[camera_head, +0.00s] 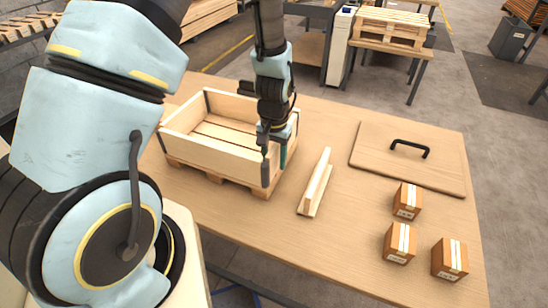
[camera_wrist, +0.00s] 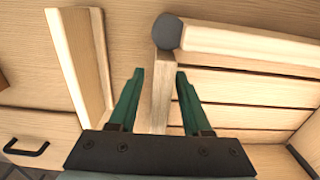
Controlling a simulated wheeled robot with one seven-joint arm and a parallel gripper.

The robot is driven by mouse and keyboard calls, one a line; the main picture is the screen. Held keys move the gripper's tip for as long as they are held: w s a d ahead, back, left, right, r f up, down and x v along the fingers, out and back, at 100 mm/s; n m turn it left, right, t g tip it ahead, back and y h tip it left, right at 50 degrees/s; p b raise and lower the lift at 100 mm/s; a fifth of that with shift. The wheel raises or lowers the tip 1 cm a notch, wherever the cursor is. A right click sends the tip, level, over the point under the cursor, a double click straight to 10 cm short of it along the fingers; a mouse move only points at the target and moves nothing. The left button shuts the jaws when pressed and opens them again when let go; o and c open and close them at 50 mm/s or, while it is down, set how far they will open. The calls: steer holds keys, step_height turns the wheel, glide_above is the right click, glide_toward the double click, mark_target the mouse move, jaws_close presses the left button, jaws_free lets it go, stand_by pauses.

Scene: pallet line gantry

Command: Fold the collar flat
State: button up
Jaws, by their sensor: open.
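The wooden collar (camera_head: 205,158) stands upright as an open box on a slatted pallet (camera_head: 228,187) at the left of the table. Dark posts mark its corners; one shows as a round grey cap in the wrist view. My gripper (camera_head: 276,158) is over the collar's right end wall, near the front right corner. In the wrist view my gripper (camera_wrist: 156,100) is open, its green fingers on either side of the end wall (camera_wrist: 161,85). A gap shows on both sides of the wall. My gripper hides part of that wall in the head view.
An L-shaped wooden piece (camera_head: 316,184) lies just right of the collar. A flat wooden lid (camera_head: 440,165) with a black handle (camera_head: 410,148) is at the back right. Three small cartons (camera_head: 399,243) stand at the front right. The table's front middle is clear.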

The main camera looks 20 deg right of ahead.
jaws_close()
stand_by(0.4)
stand_by(1.1)
